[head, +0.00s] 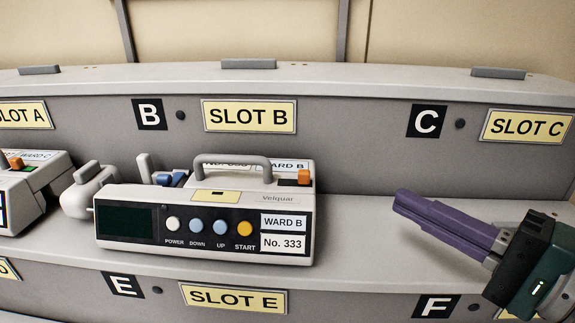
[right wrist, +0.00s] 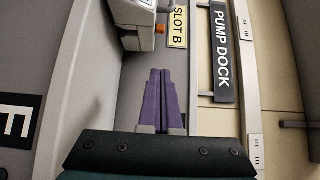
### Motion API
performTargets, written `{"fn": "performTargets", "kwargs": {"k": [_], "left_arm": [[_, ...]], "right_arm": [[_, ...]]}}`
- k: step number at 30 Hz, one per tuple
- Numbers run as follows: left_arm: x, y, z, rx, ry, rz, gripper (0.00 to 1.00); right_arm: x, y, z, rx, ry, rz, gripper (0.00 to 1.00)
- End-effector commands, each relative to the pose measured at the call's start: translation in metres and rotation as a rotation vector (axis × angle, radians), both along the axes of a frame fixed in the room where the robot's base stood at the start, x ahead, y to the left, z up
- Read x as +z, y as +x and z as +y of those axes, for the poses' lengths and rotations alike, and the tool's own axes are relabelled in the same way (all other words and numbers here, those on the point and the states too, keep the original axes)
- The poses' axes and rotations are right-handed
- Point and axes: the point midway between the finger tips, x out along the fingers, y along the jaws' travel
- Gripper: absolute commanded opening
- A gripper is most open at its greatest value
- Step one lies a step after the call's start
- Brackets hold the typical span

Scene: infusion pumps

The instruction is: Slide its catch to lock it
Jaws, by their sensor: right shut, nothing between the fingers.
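A white pump (head: 270,210) with a grey carry handle sits on the shelf in slot B, its front marked "WARD B" and "No. 333". Its orange catch (head: 304,176) is at the top right; green beside it is not visible in the head view. My right gripper (head: 398,198) has purple fingers, shut and empty, to the right of the pump and apart from it. In the right wrist view, the fingers (right wrist: 160,73) are together, with part of the pump (right wrist: 130,15) and its orange catch (right wrist: 160,29) beyond their tips. My left gripper is not in view.
Another pump (head: 30,185) with an orange catch and a green patch beside it stands at the left in slot A. A white rounded part (head: 88,195) lies between the pumps. The shelf (head: 350,235) right of the slot B pump is bare, and the dock's back wall rises behind.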

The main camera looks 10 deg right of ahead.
Motion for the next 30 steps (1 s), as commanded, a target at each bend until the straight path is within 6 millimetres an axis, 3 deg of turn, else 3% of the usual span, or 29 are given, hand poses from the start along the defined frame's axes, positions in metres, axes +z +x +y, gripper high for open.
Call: {"fn": "performTargets", "kwargs": {"k": [9, 18, 30], "left_arm": [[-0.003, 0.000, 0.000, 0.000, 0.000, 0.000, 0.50], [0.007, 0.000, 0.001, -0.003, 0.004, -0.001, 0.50], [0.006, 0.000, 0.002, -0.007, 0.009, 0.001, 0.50]], "right_arm": [[0.001, 0.058, 0.032, 0.000, -0.001, -0.005, 0.00], [0.001, 0.065, 0.066, 0.000, -0.001, 0.000, 0.00], [0.000, 0.066, 0.069, 0.000, -0.002, 0.000, 0.00]]}}
